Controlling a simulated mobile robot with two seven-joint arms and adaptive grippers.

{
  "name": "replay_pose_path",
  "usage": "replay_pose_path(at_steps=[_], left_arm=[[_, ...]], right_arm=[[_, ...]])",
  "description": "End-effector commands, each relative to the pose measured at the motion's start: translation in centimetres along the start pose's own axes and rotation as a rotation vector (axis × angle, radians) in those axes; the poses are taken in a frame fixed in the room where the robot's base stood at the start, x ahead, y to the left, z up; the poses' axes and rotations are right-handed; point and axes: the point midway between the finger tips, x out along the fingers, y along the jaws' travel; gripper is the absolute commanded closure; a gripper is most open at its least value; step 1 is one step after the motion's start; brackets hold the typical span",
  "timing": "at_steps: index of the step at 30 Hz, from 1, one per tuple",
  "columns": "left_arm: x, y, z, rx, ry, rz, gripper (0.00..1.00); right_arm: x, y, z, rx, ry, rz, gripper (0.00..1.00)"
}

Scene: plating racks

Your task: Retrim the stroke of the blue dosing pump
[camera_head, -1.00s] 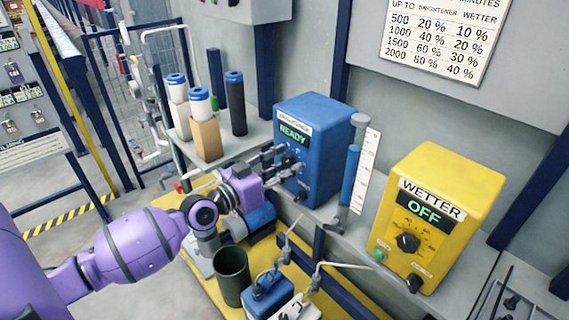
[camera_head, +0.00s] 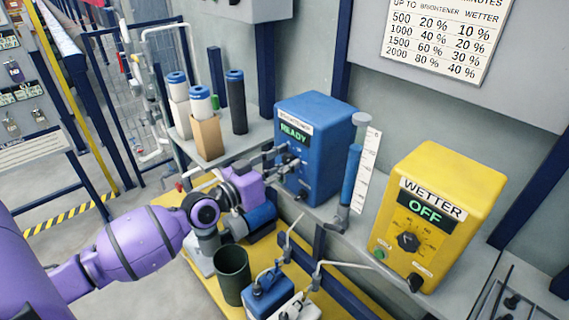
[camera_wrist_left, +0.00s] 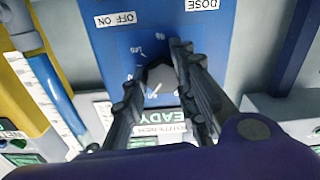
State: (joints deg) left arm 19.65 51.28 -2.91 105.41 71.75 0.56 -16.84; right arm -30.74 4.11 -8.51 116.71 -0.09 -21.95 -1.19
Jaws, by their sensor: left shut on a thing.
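The blue dosing pump (camera_head: 320,135) stands on the grey bench; its green screen reads READY under a white label. My left gripper (camera_head: 283,157) is at the pump's front face. In the left wrist view the pump panel (camera_wrist_left: 120,42) shows upside down with OFF ON and DOSE labels. There my left gripper (camera_wrist_left: 160,75) is shut on the dark stroke knob (camera_wrist_left: 160,76), which has a pale pointer line and sits in a ring of scale marks. The fingers hide part of the dial. My right gripper is not in view.
A yellow WETTER pump (camera_head: 440,210) reading OFF stands to the right. A blue-filled measuring tube (camera_head: 352,175) with a white scale stands between the pumps. A dark bucket (camera_head: 232,276) and a blue canister (camera_head: 267,292) are below. A dosing chart (camera_head: 440,40) hangs above.

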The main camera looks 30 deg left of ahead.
Motion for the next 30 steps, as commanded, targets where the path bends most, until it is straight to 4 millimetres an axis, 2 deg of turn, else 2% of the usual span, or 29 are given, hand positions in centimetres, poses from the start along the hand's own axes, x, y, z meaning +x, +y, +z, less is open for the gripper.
replay_pose_path(at_steps=[4, 5, 8, 14, 16, 20, 23, 30], left_arm=[[0.0, 0.5, 0.2, -0.003, -0.005, 0.008, 1.00], [0.0, 0.5, 0.2, -0.003, -0.005, 0.008, 0.71], [0.0, 0.5, 0.3, -0.003, -0.005, 0.008, 0.60], [0.0, 0.3, 0.2, -0.002, -0.004, 0.005, 0.60], [-0.1, 0.2, 0.2, -0.002, -0.004, 0.004, 0.60], [-0.9, 0.2, 0.2, 0.000, -0.005, 0.003, 0.60], [-2.4, 0.2, 0.3, 0.001, -0.007, 0.003, 0.60], [-7.4, 0.2, 0.3, 0.002, -0.010, 0.004, 0.60]], right_arm=[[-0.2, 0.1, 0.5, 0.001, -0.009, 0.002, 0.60], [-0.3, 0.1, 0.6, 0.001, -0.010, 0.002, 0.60], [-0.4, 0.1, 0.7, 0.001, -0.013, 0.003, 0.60], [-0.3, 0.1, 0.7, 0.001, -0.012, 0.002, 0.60], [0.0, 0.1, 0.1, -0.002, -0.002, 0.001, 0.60], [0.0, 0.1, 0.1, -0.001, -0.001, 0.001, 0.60], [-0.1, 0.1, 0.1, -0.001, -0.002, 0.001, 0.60], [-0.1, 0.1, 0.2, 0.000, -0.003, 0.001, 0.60]])
